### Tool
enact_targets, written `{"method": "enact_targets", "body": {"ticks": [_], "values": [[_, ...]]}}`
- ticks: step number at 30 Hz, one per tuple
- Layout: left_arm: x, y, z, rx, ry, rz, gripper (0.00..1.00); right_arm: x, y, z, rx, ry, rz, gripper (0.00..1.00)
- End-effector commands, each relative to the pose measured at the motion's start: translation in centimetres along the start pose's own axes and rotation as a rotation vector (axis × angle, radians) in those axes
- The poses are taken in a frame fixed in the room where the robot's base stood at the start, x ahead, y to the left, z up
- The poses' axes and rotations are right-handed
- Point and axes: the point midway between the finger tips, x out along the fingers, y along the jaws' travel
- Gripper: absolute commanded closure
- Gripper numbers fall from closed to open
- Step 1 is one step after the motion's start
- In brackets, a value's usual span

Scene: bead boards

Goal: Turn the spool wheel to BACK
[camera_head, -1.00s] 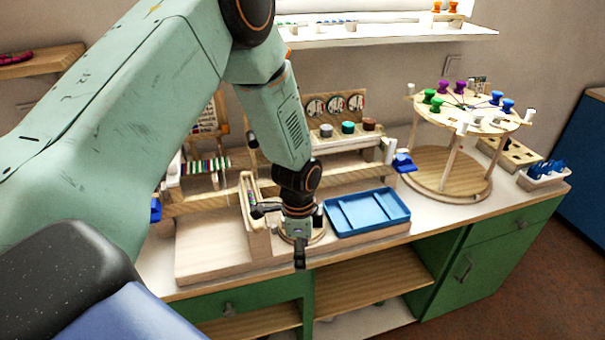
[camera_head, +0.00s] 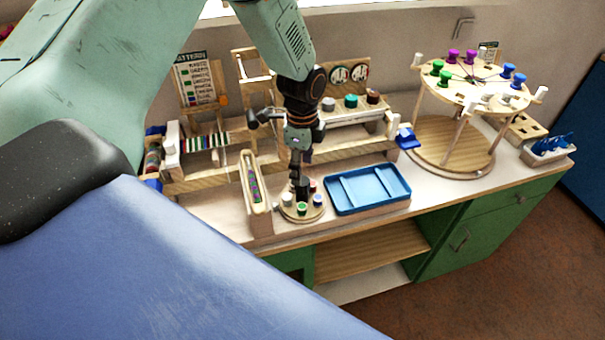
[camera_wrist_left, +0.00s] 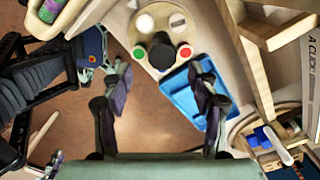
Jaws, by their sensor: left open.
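The spool wheel (camera_head: 462,88) is a round, light wooden top on posts over a round wooden base, at the right of the counter in the head view. Purple, green, blue and pale spools stand on it, and pale knobs stick out at its rim. A small sign (camera_head: 488,52) stands behind it, too small to read. My left gripper (camera_head: 300,188) is well left of the wheel, near a small round disc with coloured caps. In the left wrist view its two fingers (camera_wrist_left: 162,88) are spread, with nothing between them.
A blue tray (camera_head: 398,205) lies between my left gripper and the wheel. A narrow wooden bead holder (camera_head: 249,205) stands left of the gripper. A rack with coloured caps (camera_head: 350,118) is behind. Blue pieces (camera_head: 550,146) sit right of the wheel.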

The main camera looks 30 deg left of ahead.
Motion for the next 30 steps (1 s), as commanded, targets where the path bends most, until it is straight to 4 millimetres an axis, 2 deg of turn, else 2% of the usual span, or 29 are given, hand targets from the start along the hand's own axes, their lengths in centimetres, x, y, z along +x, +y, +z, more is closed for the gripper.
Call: {"method": "enact_targets", "body": {"ticks": [3,9,20,30], "values": [[2.0,0.1,-0.1,0.001,-0.001,0.002,0.4,-0.2,0.0,0.0,0.0,0.0,0.0,0.6],[4.2,-0.1,-0.1,0.0,0.0,0.0,0.4,-0.3,0.0,0.0,0.0,0.0,0.0,0.6],[4.7,-0.4,0.0,0.0,0.0,-0.002,0.4,-0.3,0.0,0.0,0.0,0.0,0.0,0.6],[4.7,-0.4,0.0,0.0,0.0,-0.002,0.68,-0.3,0.0,0.0,0.0,0.001,0.0,0.6]]}}
